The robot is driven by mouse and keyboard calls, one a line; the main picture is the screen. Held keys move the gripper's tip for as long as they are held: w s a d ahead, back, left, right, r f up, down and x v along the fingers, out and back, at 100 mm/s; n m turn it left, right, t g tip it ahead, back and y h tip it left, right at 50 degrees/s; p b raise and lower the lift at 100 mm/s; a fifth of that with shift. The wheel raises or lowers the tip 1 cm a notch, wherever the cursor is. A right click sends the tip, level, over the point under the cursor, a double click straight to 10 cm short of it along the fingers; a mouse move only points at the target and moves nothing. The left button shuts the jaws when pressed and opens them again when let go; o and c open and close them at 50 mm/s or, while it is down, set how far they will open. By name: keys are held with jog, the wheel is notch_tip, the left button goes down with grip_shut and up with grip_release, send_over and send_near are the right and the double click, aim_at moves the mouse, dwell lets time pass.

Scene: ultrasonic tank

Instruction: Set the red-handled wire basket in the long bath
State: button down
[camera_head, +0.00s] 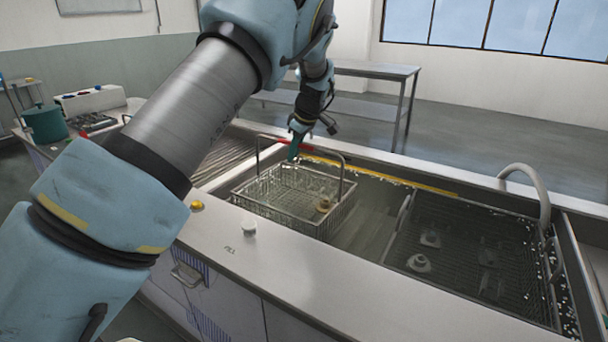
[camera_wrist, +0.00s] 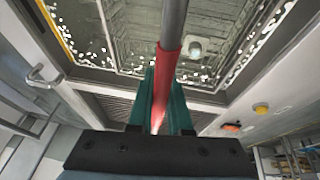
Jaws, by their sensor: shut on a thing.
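My gripper (camera_head: 293,150) has teal fingers and is shut on the red handle grip of a wire basket (camera_head: 262,210). In the wrist view the red grip (camera_wrist: 166,75) runs between the teal fingers (camera_wrist: 160,105). The basket hangs upright below my gripper, with a small brownish part (camera_head: 323,205) inside. It is over the left end of the long bath (camera_head: 362,228). I cannot tell whether its bottom is in the liquid. The basket's front left side is close to the bath's near rim.
A dark wire rack (camera_head: 460,262) with several parts fills the bath's right part. A curved grey pipe (camera_head: 530,185) rises at the right end. A yellow knob (camera_head: 197,205) and a white knob (camera_head: 249,227) sit on the near counter. A ribbed drainboard (camera_head: 222,158) lies left of the bath.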

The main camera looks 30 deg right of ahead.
jog(key=shift+f+p, duration=0.85)
jog(key=shift+f, duration=2.1)
jog(key=c, duration=1.3)
grip_release()
jog(key=shift+f, duration=0.1)
jog(key=o, duration=0.5)
jog(key=shift+c, duration=0.2)
jog(key=b+v, duration=0.4)
jog(key=v, duration=0.8)
